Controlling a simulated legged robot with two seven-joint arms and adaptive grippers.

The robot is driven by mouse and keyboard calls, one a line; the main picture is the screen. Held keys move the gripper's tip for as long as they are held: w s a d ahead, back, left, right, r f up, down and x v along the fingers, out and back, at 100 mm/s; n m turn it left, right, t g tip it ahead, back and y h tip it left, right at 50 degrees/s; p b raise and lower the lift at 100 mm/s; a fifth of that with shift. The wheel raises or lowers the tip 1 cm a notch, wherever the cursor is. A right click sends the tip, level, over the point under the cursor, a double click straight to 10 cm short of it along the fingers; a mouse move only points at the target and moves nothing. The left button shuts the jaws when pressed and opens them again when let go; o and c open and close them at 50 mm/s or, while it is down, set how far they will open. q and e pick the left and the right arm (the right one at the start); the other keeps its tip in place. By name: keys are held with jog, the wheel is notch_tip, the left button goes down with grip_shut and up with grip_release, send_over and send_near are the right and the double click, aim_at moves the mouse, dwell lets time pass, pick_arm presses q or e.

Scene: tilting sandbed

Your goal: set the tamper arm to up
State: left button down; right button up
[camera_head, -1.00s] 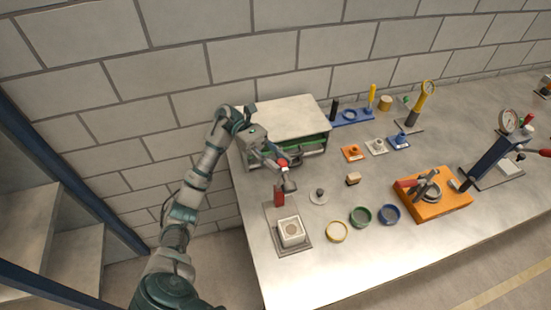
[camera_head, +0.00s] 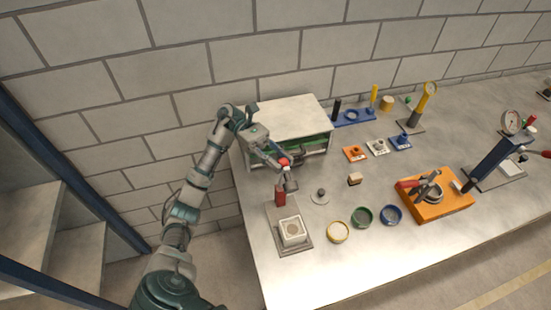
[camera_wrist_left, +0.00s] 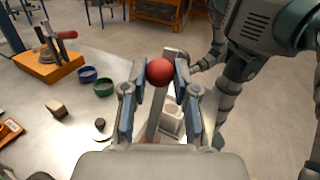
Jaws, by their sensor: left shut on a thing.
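The tamper stands at the left front of the bench, with a red post (camera_head: 280,195) on a grey base plate and a white square box (camera_head: 292,231) in front of it. Its grey arm (camera_wrist_left: 155,117) ends in a red ball knob (camera_wrist_left: 160,71). My left gripper (camera_head: 284,165) is shut on the knob, one finger on each side, above the post. The knob also shows in the head view (camera_head: 284,161). The arm looks raised, but its exact angle is hard to tell. My right gripper is not in view.
A grey cabinet (camera_head: 290,112) stands close behind my left gripper. An orange block (camera_head: 448,204) stands farther right. The front bench is clear.

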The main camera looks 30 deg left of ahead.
pick_arm(q)
jog(key=c, duration=0.9)
grip_release()
jog(key=shift+w+d, duration=0.1)
jog(key=shift+w, duration=0.1)
jog(key=shift+c, duration=0.2)
jog(key=shift+o, duration=0.3)
jog(key=shift+w+d, duration=0.25)
jog(key=shift+s, duration=0.2)
jog(key=v, duration=1.2)
